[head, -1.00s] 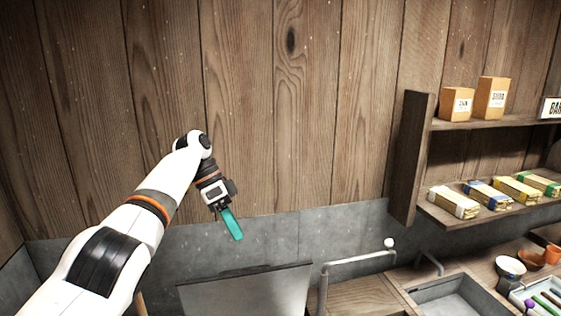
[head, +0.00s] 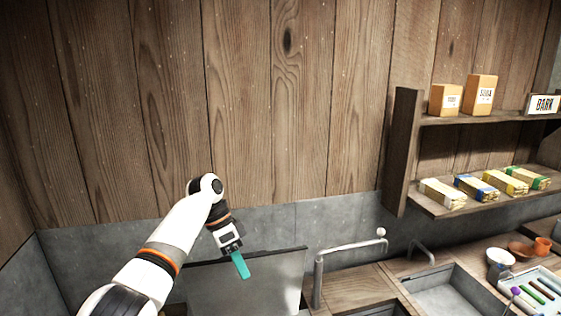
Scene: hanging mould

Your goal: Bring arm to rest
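My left arm comes in from the lower left of the head view, bent at a joint near the back wall. Its gripper (head: 240,266) points down and a little to the right, with teal fingers in front of a grey panel. The fingers show as one narrow strip, so I cannot tell whether they are open or shut. Nothing is seen hanging from them. My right gripper is not in the view. No mould can be made out.
A grey panel (head: 270,285) stands below the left gripper. To its right are a metal pipe rail (head: 345,247) and a sink (head: 450,293). A wall shelf (head: 445,206) holds several wrapped bars and two boxes. Bowls (head: 500,260) and a tray (head: 540,293) sit at far right.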

